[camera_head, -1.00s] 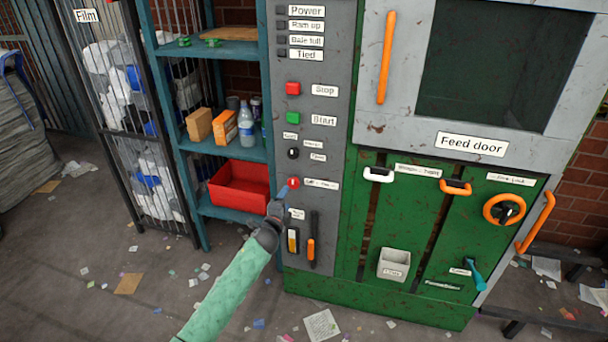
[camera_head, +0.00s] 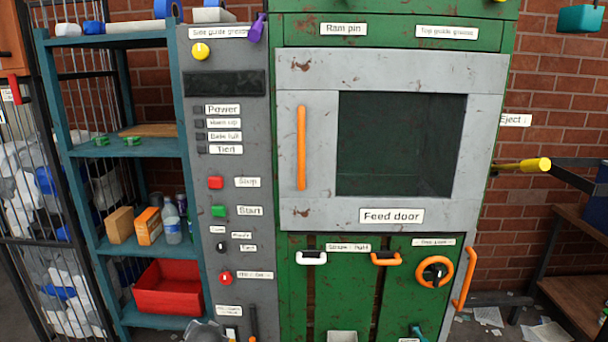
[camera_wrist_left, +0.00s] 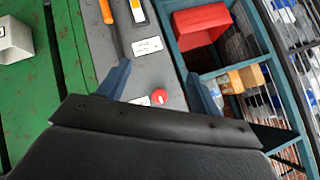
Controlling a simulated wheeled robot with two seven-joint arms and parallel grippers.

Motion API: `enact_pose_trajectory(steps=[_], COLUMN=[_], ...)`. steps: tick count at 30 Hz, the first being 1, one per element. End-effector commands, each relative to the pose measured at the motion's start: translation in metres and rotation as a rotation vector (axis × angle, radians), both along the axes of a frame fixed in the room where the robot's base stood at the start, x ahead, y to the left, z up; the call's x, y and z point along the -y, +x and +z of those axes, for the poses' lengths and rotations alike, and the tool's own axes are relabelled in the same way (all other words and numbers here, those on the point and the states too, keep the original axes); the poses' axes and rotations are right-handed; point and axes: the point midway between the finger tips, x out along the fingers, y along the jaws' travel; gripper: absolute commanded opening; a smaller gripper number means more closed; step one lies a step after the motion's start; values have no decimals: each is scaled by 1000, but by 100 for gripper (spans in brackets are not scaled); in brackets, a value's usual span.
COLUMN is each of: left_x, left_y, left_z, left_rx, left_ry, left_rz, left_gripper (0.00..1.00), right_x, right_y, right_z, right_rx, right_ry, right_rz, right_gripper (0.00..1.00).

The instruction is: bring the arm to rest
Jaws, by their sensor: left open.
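My left gripper (camera_wrist_left: 158,76) is open in the left wrist view, with its two blue-grey fingers apart and nothing held between them. The red rotary switch (camera_wrist_left: 159,97) on the grey control panel shows between the fingers; whether they touch it I cannot tell. The same red switch (camera_head: 225,278) is in the head view, low on the panel. In the head view only a grey piece of my left arm shows at the bottom edge, below the switch. My right gripper is in neither view.
The green baler with its closed feed door (camera_head: 390,216) fills the middle of the head view. A blue shelf rack (camera_head: 140,246) stands left of the panel, with a red bin (camera_head: 168,287) low on it. A yellow-tipped bar (camera_head: 535,165) sticks out at the right.

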Motion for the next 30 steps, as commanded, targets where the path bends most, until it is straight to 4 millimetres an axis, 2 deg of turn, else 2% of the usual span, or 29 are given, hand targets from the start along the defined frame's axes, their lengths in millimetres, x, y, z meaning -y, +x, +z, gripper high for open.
enact_pose_trajectory(steps=[1, 3, 9, 12, 20, 24, 30], left_x=[12, 28, 64, 78, 100, 107, 113], left_y=[-28, -66, -164, -206, -301, -352, -410], left_z=[-8, -17, -40, -49, -77, -104, -133], left_rx=[-49, -122, -287, -342, -446, -529, -629], left_ry=[-55, -126, -260, -307, -391, -414, -429], left_rz=[14, 30, 35, 25, 29, 52, 78], left_gripper=[65, 65, 65, 65, 65, 65, 65], right_x=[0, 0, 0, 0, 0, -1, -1], right_y=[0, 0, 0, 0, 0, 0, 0], right_z=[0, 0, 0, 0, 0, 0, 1], right_rx=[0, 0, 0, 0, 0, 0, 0], right_ry=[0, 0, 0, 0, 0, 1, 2], right_rz=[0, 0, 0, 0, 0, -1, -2], right_gripper=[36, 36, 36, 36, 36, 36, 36])
